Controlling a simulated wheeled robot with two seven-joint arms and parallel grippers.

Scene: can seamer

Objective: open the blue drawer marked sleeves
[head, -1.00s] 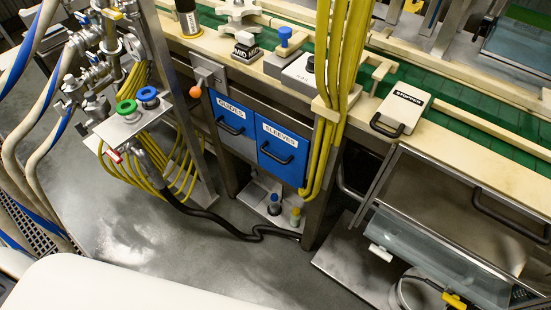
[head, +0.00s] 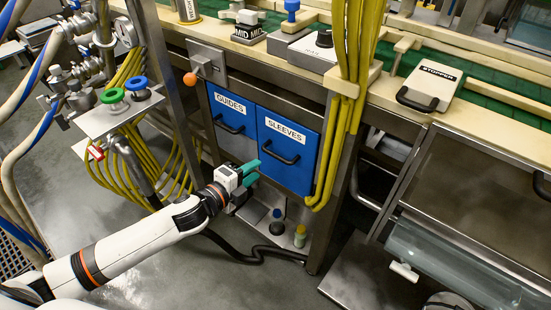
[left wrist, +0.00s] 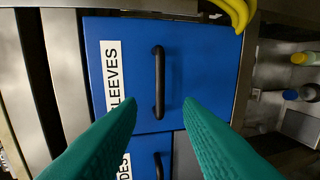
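The blue drawer marked SLEEVES (head: 289,150) is shut under the conveyor bench, right of the blue GUIDES drawer (head: 230,122). Its black bar handle (head: 280,153) is free. My left gripper (head: 249,173) is just in front of the drawers, below and left of that handle, touching nothing that I can see. In the left wrist view its two green fingers (left wrist: 160,105) are spread apart and empty. The sleeves handle (left wrist: 159,82) stands upright between and beyond their tips, with the drawer front (left wrist: 205,60) behind it. My right gripper is not in view.
Yellow hoses (head: 345,100) hang close along the right side of the sleeves drawer. An orange knob (head: 190,79) sits left of the drawers. Small bottles (head: 300,235) stand on a low shelf below.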

